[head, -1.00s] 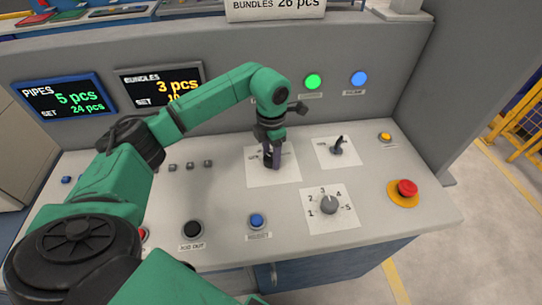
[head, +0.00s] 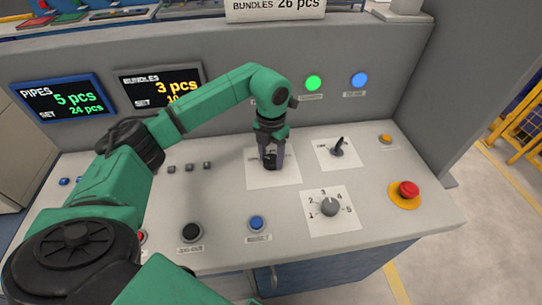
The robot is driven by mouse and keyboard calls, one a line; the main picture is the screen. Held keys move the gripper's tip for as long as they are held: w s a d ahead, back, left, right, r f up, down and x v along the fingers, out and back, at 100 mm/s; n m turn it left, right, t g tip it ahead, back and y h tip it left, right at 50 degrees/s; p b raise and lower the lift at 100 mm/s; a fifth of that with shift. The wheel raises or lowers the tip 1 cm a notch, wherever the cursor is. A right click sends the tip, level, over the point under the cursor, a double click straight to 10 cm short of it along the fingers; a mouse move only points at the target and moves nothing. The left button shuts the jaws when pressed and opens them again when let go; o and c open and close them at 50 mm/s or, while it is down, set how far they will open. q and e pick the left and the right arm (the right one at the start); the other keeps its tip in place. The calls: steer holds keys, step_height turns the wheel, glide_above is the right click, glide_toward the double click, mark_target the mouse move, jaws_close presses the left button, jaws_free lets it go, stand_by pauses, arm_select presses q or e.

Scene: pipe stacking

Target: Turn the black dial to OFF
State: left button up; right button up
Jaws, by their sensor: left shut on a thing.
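The black dial (head: 270,163) sits on a white label plate (head: 288,178) in the middle of the sloped control panel. My left gripper (head: 271,160) points down from above and is shut on the dial, with a finger on each side of it. My fingers and wrist cover much of the dial and part of its label, so I cannot read its pointer or the OFF mark. My right gripper is not in view.
A grey numbered knob (head: 329,207), a blue button (head: 257,223), a black button (head: 191,232) and a red emergency button (head: 408,188) stand nearby. A small black lever (head: 338,147) is right of the dial. Two displays (head: 63,96) are on the upright back panel.

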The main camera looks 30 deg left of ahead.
arm_select(q)
steer(key=shift+w+r, duration=0.15)
steer(key=o, duration=1.2)
steer(key=shift+o, duration=0.9)
step_height(320, 180, up, 8)
steer(key=shift+r+b, duration=0.1)
steer(key=shift+b, duration=0.7)
step_height(320, 180, up, 6)
steer(key=p, duration=0.1)
glide_above(271, 158)
steer(key=shift+r, duration=0.15)
